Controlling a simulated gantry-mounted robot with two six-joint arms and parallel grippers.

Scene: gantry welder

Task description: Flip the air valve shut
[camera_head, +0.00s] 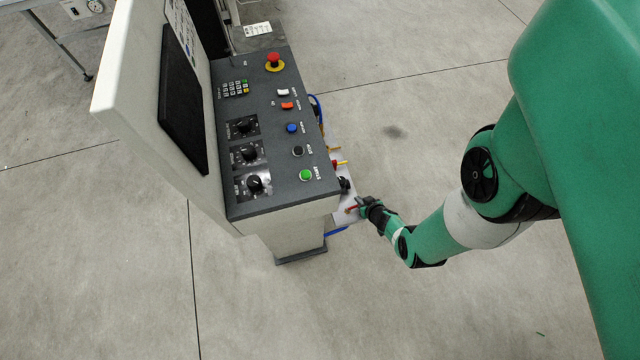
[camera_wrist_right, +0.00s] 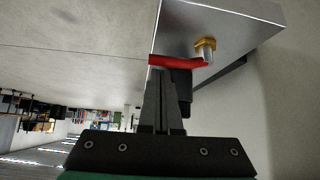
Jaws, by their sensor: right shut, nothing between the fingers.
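The air valve shows a red lever (camera_wrist_right: 180,62) and a brass-coloured fitting (camera_wrist_right: 205,45) on a grey metal plate (camera_wrist_right: 228,22) in the right wrist view. The lever lies nearly level across the plate's lower edge. My right gripper (camera_wrist_right: 163,76) is shut and empty, its tips just below the lever's left end; I cannot tell if they touch it. In the head view the right gripper (camera_head: 362,205) is at the console's right side, beside the small red lever (camera_head: 351,209). My left gripper is not in view.
The console (camera_head: 270,130) has knobs, coloured buttons and a red emergency stop (camera_head: 274,60) on top. A red and yellow part (camera_head: 339,163) and a blue hose (camera_head: 317,104) stick out on its right side. The floor (camera_head: 420,300) around is clear.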

